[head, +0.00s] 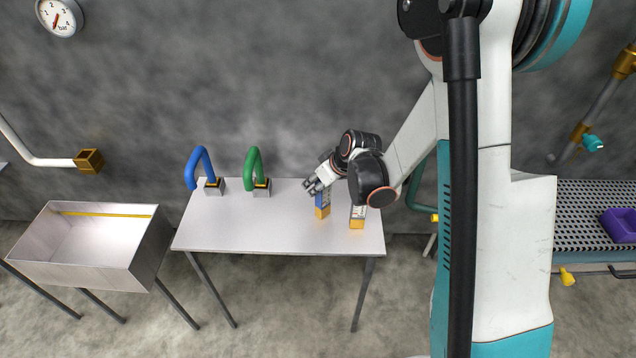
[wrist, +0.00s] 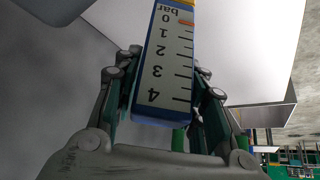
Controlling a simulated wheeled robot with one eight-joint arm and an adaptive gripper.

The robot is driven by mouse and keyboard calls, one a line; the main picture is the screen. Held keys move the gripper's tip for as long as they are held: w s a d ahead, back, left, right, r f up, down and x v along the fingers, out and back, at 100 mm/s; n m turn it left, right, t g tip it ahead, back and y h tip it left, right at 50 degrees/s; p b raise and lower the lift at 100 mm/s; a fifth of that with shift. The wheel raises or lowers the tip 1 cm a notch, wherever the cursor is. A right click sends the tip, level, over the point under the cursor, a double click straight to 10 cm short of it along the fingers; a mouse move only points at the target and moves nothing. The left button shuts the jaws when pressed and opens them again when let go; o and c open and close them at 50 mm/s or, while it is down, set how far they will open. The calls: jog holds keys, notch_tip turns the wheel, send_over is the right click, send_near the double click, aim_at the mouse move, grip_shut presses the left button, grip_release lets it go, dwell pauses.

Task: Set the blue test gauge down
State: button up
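The blue test gauge (head: 322,202) is upright at the right part of the white table (head: 255,236), with an orange-yellow lower end. In the wrist view the gauge (wrist: 167,65) shows a white bar scale from 0 to 4 with blue edges, its 4 end nearest me. My gripper (head: 316,188) comes from the upper right, and its fingers lie along both sides of the gauge, shut on it. I cannot tell if the gauge's lower end touches the table.
A second gauge (head: 357,216) with a white face and yellow base stands close on the right. A blue handle (head: 197,167) and a green handle (head: 253,167) stand at the back left. A metal bin (head: 95,243) is left of the table. The table's middle is clear.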

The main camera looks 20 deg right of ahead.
jog(key=shift+o, duration=0.5)
jog(key=shift+r, duration=0.15)
jog(key=s+r+m+h+p, duration=0.1)
jog(key=s+r+p, duration=0.1)
jog(key=s+r, duration=0.65)
jog(key=s+r+m+p, duration=0.2)
jog(key=s+r, duration=0.4)
jog(key=r, duration=0.6)
jog(key=s+r+m+t+h, duration=0.1)
jog(key=s+r, duration=0.4)
jog(key=s, duration=0.7)
jog(key=shift+d+r+m+h, duration=0.25)
jog(key=shift+m+h, duration=0.25)
jog(key=shift+m, duration=0.2)
jog(key=shift+s, duration=0.1)
